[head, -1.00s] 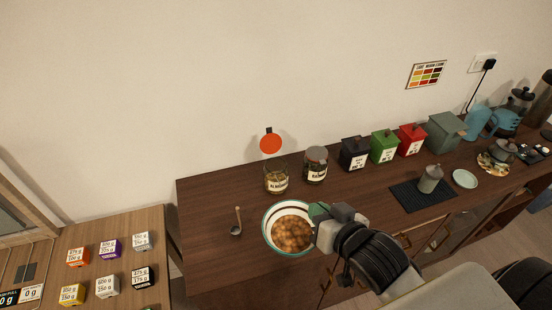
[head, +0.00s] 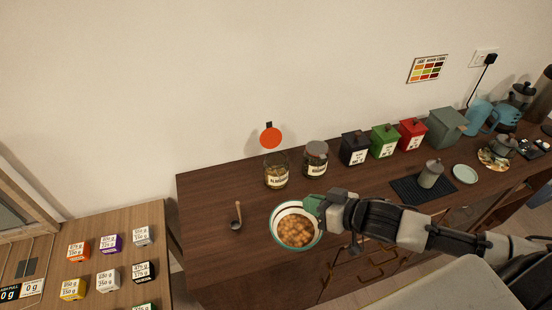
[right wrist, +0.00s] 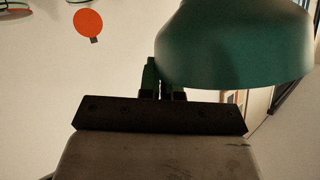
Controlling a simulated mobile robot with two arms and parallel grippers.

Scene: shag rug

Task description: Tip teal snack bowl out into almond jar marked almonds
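The teal snack bowl (head: 275,213) has a white inside, a teal rim and brown nuts in it. It is over the front of the dark wooden cabinet top. My right gripper (head: 316,205) is shut on the bowl's right rim. In the right wrist view the bowl's teal outer wall (right wrist: 235,45) fills the upper right and partly hides the fingers (right wrist: 160,80). The almond jar (head: 277,176), clear and open-topped, stands behind the bowl, apart from it. Its small label seems to read almonds, and some contents show inside. My left gripper is out of view.
A lidded glass jar (head: 315,160) stands right of the almond jar. Black (head: 354,149), green (head: 384,142) and red (head: 412,135) canisters follow. An orange disc (head: 270,138) is behind the jars. The cabinet top's left end is clear.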

